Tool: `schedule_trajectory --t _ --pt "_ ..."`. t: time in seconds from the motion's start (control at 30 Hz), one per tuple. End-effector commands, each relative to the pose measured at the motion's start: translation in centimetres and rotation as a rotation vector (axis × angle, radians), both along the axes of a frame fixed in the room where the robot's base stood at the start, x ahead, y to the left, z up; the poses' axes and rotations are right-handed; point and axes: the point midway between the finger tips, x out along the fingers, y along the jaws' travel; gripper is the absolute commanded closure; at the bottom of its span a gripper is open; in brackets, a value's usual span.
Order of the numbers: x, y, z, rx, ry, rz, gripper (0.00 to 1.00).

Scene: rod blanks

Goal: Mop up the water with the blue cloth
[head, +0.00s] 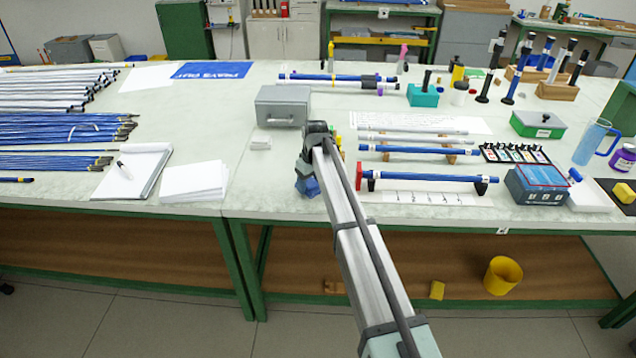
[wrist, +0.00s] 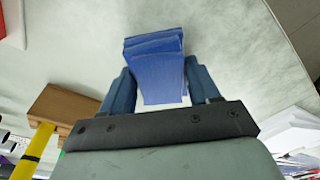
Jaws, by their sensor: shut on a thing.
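My gripper (wrist: 160,88) is shut on the blue cloth (wrist: 158,62), a folded stack of layers between its two blue-grey fingers in the wrist view. In the head view my gripper (head: 307,184) is over the front part of the pale table (head: 280,195). A small blue shape shows there, but I cannot tell cloth from fingers. My arm hides part of the table behind it. I cannot make out the water on the mottled tabletop in either view.
A grey metal box (head: 283,107) stands behind my gripper. A notepad (head: 133,170) and a paper stack (head: 194,181) lie left. A blue rod on a red-ended stand (head: 425,179) and a blue toolbox (head: 537,185) are right. The table between paper and gripper is clear.

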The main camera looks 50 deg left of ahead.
Motion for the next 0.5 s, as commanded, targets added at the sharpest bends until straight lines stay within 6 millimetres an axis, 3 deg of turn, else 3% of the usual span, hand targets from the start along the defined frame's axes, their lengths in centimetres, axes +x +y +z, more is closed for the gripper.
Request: schedule_trajectory --t 0.5 --pt "3.6 -3.7 0.0 -0.001 0.000 -0.002 0.72"
